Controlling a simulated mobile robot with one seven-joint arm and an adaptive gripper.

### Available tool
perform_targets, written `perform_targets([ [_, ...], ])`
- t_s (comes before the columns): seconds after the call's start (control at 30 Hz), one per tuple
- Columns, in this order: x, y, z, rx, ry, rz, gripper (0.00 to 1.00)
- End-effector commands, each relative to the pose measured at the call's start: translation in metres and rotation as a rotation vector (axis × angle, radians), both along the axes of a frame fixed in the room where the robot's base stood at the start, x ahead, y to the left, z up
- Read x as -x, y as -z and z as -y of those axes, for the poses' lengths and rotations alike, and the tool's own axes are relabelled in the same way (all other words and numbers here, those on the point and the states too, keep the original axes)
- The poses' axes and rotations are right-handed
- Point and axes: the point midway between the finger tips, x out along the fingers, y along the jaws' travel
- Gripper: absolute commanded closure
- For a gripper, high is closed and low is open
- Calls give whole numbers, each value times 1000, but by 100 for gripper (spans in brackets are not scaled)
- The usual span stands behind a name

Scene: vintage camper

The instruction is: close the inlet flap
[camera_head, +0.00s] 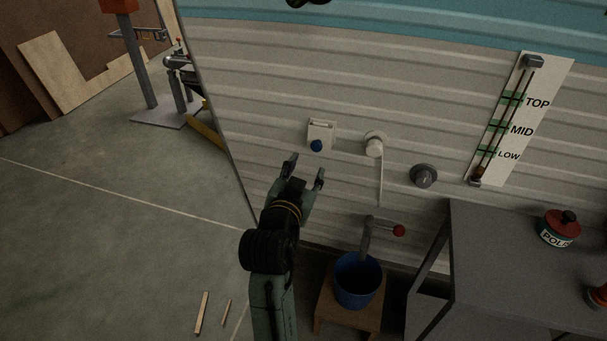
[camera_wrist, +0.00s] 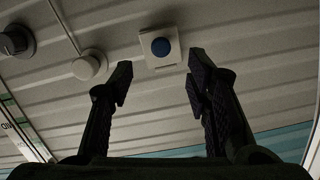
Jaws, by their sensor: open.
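The inlet is a small white square housing (camera_head: 320,130) on the ribbed camper wall, with a round blue part (camera_head: 316,146) low on its front. The wrist view shows the white plate (camera_wrist: 149,62) with the blue disc (camera_wrist: 160,47) near its middle. I cannot tell which part is the flap or how far it stands open. My gripper (camera_head: 306,170) is open and empty, just below the inlet in the head view. In the wrist view the gripper's fingers (camera_wrist: 158,75) are spread on either side below the plate, apparently not touching it.
Right of the inlet are a white round fitting (camera_head: 374,146) with a thin hanging rod and a dark knob (camera_head: 423,176). Below are a red-tipped lever (camera_head: 398,230) and a blue bucket (camera_head: 358,282) on a wooden stool. A grey table (camera_head: 490,270) stands right. Floor at left is largely clear.

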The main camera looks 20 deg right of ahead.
Motion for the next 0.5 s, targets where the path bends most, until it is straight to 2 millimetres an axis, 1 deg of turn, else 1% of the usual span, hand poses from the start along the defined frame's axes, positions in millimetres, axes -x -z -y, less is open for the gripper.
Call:
perform_targets([
  [0.1,10,-2,-6,0,0,0,56],
  [0.2,14,-2,-8,-1,1,-1,56],
  [0.43,14,-3,-8,0,1,0,56],
  [0.5,14,-4,-9,0,1,-2,60],
])
